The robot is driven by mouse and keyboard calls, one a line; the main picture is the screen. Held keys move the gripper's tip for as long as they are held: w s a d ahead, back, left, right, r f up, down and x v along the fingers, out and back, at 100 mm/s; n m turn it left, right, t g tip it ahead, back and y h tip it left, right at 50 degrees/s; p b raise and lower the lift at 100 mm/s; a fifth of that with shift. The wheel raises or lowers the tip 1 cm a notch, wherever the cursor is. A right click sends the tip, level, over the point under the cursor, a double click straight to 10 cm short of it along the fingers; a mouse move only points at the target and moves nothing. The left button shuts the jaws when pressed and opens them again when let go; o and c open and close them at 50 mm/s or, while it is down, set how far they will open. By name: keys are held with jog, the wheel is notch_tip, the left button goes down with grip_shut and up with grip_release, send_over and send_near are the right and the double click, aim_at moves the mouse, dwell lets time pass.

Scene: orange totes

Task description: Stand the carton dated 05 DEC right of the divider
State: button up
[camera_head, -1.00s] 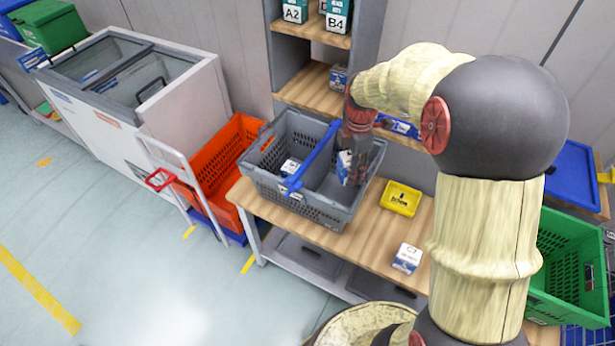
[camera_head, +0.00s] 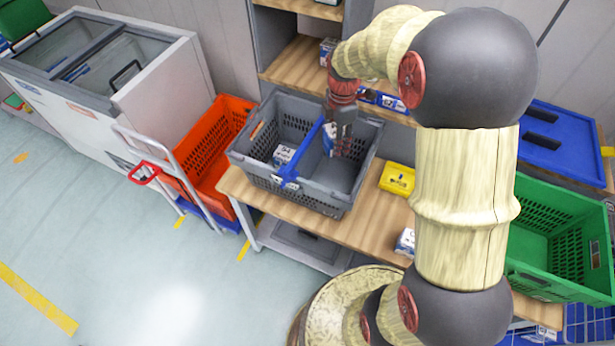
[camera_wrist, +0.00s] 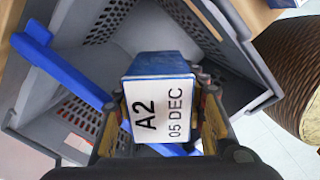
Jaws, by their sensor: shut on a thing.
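The carton marked A2 and 05 DEC (camera_wrist: 158,108) is blue and white, and it fills the middle of the wrist view. My gripper (camera_wrist: 160,112) is shut on it, with a finger on either side. In the head view my gripper (camera_head: 338,140) reaches down into the grey tote (camera_head: 300,200), and part of the carton (camera_head: 329,138) shows beside the fingers. The carton is just right of the blue divider (camera_head: 302,155); whether it touches the tote floor I cannot tell. The divider also shows at the left of the wrist view (camera_wrist: 62,72).
Another carton (camera_head: 283,155) sits in the tote left of the divider. A yellow bin (camera_head: 397,180) and a further carton (camera_head: 405,242) stand on the wooden table (camera_head: 370,215) to the right. An orange tote (camera_head: 208,145) is at left, a green crate (camera_head: 550,235) at right.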

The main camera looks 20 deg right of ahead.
jog(key=b, duration=0.5)
send_over(331, 185)
notch_tip(331, 185, down, 9)
notch_tip(331, 185, down, 12)
jog(key=b, duration=0.4)
jog(key=shift+w+r, duration=0.1)
jog(key=shift+r, duration=0.1)
jog(key=shift+f, duration=0.1)
jog(key=o, duration=1.5)
jog(key=shift+o, duration=0.2)
